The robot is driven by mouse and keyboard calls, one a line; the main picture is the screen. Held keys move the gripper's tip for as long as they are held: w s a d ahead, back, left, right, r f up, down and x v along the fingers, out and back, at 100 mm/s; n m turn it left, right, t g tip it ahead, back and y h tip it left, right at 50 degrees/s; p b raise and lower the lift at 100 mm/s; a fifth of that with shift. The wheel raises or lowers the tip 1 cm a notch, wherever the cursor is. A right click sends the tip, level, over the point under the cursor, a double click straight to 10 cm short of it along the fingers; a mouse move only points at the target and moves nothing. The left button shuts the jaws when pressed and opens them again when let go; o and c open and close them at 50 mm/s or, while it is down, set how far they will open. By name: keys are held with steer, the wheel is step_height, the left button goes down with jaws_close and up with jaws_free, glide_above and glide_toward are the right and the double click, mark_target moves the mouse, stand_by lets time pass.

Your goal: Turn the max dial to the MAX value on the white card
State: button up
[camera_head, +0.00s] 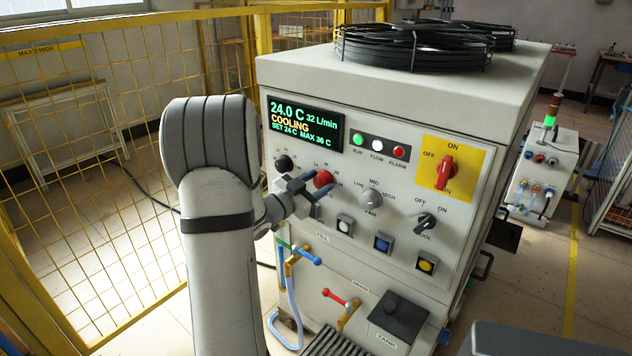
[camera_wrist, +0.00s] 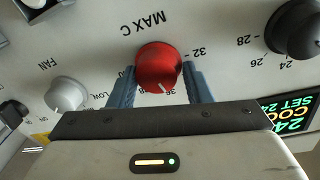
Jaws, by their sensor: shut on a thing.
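The max dial is a red knob (camera_head: 323,179) on the chiller's front panel; it shows larger in the wrist view (camera_wrist: 158,66), beside the lettering MAX C. My gripper (camera_head: 312,190) is at the dial, with one finger on each side of it, shut on it (camera_wrist: 157,76). The dial's white pointer mark sits near the number 36 in the upside-down wrist view. The display (camera_head: 305,124) reads 24.0 C, 32 L/min, COOLING, SET 24 C, MAX 36 C. I cannot make out a white card in either view.
A black dial (camera_head: 284,163) is left of the red one, and a grey FAN knob (camera_head: 370,199) is to its right. A red main switch (camera_head: 445,172) sits on a yellow plate. Hoses and valves are below. A yellow mesh fence (camera_head: 100,150) stands left of my arm.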

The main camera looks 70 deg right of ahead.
steer(key=n, duration=0.1)
steer(key=n+p, duration=0.1)
steer(key=n, duration=0.1)
steer(key=shift+s+a+f+n, duration=0.15)
steer(key=shift+n, duration=0.15)
steer(key=shift+c, duration=0.4)
steer(key=n+p, duration=0.2)
steer(key=n, duration=0.3)
steer(key=shift+h, duration=0.4)
steer(key=n+p, duration=0.1)
steer(key=n, duration=0.2)
steer(key=shift+n+t+p, duration=0.3)
steer(key=shift+n+p, duration=0.05)
steer(key=shift+n, duration=0.05)
steer(key=shift+n+t+h+p, duration=0.35)
steer(key=shift+n+p, duration=0.3)
steer(key=shift+n, duration=1.35)
steer(key=shift+w+r, duration=0.2)
steer(key=o, duration=0.8)
steer(key=shift+o, duration=0.8)
steer(key=shift+d+f, duration=0.15)
steer(key=shift+d, duration=0.05)
steer(key=shift+a, duration=0.1)
